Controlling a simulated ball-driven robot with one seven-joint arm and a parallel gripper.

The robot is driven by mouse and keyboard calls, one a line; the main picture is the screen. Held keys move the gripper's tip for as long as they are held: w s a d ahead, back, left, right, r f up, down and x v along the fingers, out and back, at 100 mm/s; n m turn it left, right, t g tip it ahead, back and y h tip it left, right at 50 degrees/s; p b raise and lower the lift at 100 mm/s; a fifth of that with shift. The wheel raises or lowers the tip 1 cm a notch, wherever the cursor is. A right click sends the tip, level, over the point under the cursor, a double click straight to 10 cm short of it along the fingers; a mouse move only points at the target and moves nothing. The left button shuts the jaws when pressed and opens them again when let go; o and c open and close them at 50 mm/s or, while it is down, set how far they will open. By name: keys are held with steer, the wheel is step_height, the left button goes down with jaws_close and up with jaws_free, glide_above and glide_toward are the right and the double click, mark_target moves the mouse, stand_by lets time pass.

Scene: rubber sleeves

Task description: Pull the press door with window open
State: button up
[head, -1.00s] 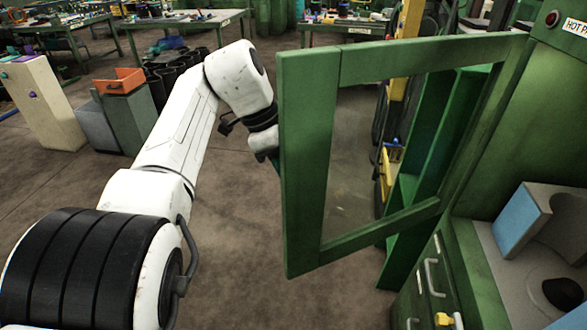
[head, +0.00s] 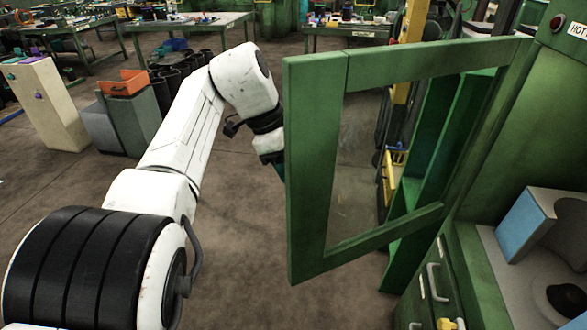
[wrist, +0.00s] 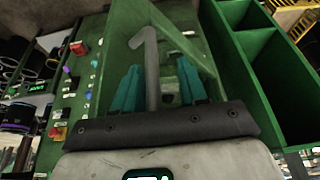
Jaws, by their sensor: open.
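The press door (head: 315,170) is a green frame around a clear window (head: 365,170), standing swung out from the press on the right. My gripper is mostly hidden behind the door's left stile in the head view; only my wrist shows beside it. In the wrist view my gripper (wrist: 158,78) is open, its teal fingers on either side of a grey bar handle (wrist: 151,72) against green door surface (wrist: 125,50). I cannot tell whether the fingers touch the handle.
The green press body (head: 500,150) stands at right, with a blue-sided block (head: 522,226) on its ledge and a drawer handle (head: 437,282) below. A green shelf unit (head: 425,200) shows through the window. Grey bins (head: 132,125) stand at left. Brown floor around the door is clear.

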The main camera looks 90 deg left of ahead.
steer(key=p+v, duration=0.5)
steer(key=v, duration=0.6)
steer(key=shift+w, duration=0.1)
